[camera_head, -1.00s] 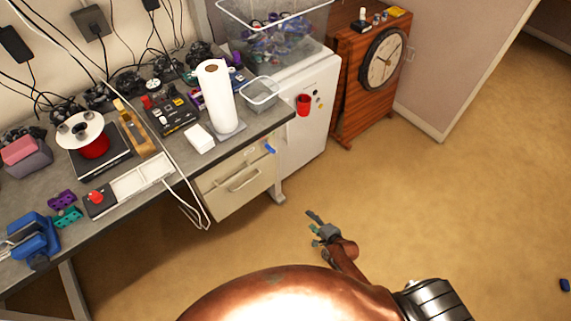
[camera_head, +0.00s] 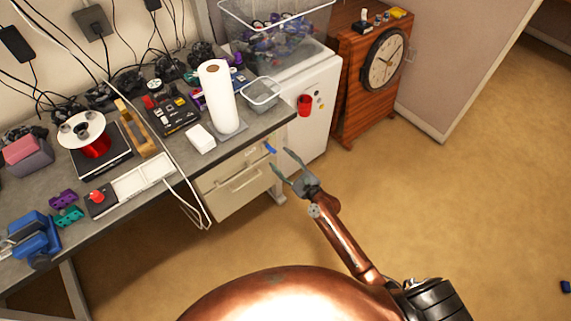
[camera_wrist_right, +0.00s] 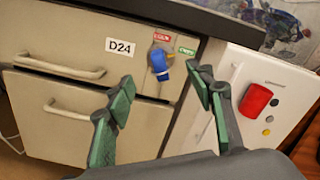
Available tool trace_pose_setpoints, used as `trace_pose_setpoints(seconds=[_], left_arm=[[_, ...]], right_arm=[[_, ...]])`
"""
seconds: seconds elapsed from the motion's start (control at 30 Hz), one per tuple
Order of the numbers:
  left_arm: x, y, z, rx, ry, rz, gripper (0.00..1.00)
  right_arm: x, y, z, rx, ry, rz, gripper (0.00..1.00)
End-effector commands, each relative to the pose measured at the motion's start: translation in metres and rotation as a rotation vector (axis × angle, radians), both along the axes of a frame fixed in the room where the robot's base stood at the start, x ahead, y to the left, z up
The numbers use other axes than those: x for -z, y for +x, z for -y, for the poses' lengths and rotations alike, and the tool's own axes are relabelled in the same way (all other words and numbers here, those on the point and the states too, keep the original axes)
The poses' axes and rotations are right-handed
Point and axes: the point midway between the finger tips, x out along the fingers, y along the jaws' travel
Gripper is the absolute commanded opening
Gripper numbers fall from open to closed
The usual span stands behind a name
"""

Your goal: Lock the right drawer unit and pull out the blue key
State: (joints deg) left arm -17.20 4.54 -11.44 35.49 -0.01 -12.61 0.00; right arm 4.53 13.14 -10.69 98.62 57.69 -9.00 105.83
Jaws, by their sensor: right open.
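The right drawer unit (camera_head: 240,196) is cream-coloured and sits under the right end of the workbench. In the right wrist view its top drawer front (camera_wrist_right: 60,42) carries a D24 label, and both drawers look shut. The blue key (camera_wrist_right: 158,65) sits in the lock at the top right, between a red label and a green label; it also shows in the head view (camera_head: 270,148). My right gripper (camera_head: 281,160) is open and empty. Its fingers (camera_wrist_right: 164,97) point at the unit, with the key beyond and between them, apart from it. My left gripper is not in view.
A white cabinet (camera_head: 318,110) with a red cup (camera_head: 304,105) stands right of the unit. A wooden clock case (camera_head: 350,95) is farther right. White cables hang left of the unit. The floor (camera_head: 440,210) in front is clear.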

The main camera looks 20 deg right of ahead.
Motion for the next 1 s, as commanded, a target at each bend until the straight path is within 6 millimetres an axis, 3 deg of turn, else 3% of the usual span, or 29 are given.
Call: trace_pose_setpoints(seconds=[0.53,1.0], left_arm=[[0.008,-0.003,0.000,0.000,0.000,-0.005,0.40],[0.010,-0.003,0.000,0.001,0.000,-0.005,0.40]], right_arm=[[0.001,0.057,-0.020,0.001,0.000,0.000,0.49],[0.000,0.068,-0.024,0.000,-0.002,0.000,0.49]])
